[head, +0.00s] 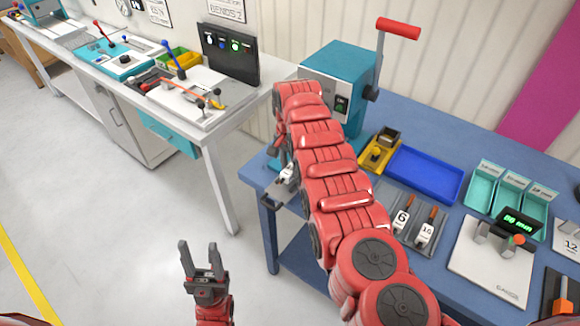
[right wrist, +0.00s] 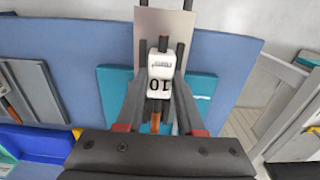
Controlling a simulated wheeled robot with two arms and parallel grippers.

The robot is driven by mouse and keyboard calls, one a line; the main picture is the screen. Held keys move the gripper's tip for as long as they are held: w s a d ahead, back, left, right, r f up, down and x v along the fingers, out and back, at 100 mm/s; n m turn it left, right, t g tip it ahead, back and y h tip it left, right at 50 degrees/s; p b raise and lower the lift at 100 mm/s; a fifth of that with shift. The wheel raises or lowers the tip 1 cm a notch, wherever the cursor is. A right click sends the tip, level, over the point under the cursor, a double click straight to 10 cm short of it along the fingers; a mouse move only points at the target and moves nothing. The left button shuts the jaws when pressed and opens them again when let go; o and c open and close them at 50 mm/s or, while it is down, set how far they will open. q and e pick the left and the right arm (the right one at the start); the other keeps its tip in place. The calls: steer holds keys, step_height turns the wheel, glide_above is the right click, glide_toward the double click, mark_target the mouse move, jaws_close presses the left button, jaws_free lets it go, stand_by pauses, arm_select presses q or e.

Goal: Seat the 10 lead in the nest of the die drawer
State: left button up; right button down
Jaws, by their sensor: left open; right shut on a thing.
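The 10 lead, with a white tag (right wrist: 160,83) marked 10, is between the fingers of my right gripper (right wrist: 161,70) in the right wrist view. My right gripper is shut on it. An orange part of the lead (right wrist: 155,122) shows near the palm. A flat plate (right wrist: 150,22), seemingly the die drawer, lies just beyond the fingertips; the nest and any contact are hidden. The teal press (head: 337,68) stands at the table's left end, and my right arm covers much of its front. My left gripper (head: 201,250) is open and empty above the floor.
A rack (head: 428,250) holds leads tagged 6 and apparently 10 or 16. A blue tray (head: 425,175), teal bins (head: 481,190) and a gauge board (head: 490,262) stand on the blue table. A white bench (head: 215,135) runs along the wall. Floor between is clear.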

steer(key=shift+f, duration=0.15)
steer(key=shift+f+b, duration=0.75)
steer(key=shift+b, duration=0.05)
steer(key=shift+c, duration=2.2)
jaws_free()
steer(key=shift+r, duration=0.15)
